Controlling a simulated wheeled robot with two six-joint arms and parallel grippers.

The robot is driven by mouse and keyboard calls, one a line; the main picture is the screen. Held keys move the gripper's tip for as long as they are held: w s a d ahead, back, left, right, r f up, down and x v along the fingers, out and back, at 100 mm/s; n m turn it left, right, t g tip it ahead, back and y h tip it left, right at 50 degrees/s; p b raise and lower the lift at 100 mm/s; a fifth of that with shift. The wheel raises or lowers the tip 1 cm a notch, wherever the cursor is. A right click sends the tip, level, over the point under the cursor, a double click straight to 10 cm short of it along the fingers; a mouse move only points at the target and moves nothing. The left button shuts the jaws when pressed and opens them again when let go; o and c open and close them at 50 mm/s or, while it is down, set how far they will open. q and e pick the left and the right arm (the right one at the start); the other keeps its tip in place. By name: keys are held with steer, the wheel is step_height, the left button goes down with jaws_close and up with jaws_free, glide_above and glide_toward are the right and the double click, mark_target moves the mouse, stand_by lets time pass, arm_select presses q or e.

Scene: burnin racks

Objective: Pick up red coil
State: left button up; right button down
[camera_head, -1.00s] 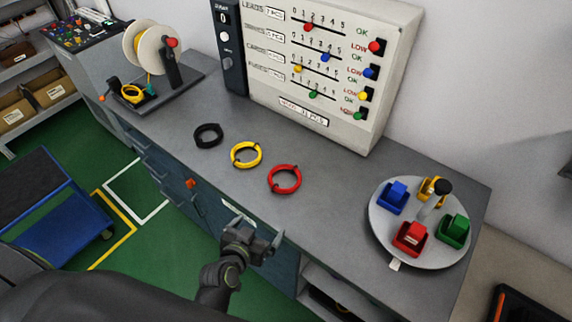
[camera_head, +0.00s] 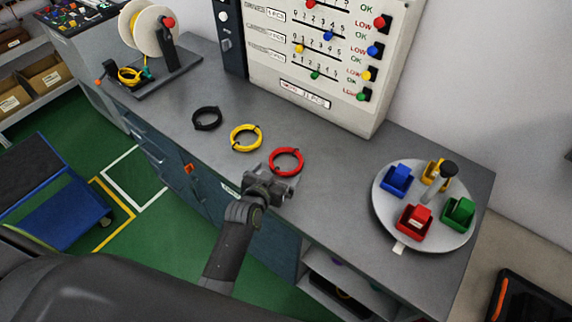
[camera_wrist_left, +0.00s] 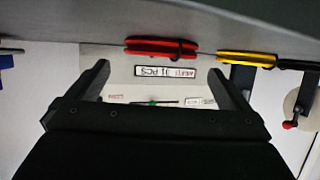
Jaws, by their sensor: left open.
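The red coil (camera_head: 287,150) lies on the grey bench top, at the right end of a row of three coils. It also shows edge-on in the left wrist view (camera_wrist_left: 155,43), near the top of the picture. My left gripper (camera_head: 274,183) is just on the near side of the red coil, at the bench's front edge. In the wrist view its two fingers (camera_wrist_left: 163,75) stand wide apart with nothing between them, and the coil appears beyond the fingertips. The near rim of the red coil is close to the gripper in the head view. My right gripper is not seen.
A yellow coil (camera_head: 233,136) and a black coil (camera_head: 207,125) lie left of the red one. A round turntable (camera_head: 383,222) with coloured bins stands at the right. A white board (camera_head: 350,113) rises behind, and a spool stand (camera_head: 165,82) is at the left.

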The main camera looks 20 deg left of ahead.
mark_target(282, 167)
arm_select(q)
steer(key=shift+f+b+x, duration=0.15)
steer(key=shift+b+x, duration=0.9)
steer(key=shift+x, duration=0.1)
steer(key=shift+f+b+x, duration=0.15)
steer(key=shift+b+x, duration=0.9)
steer(key=shift+x, duration=0.1)
steer(key=shift+w, duration=0.25)
steer(key=shift+a, duration=0.1)
steer(key=c, duration=0.7)
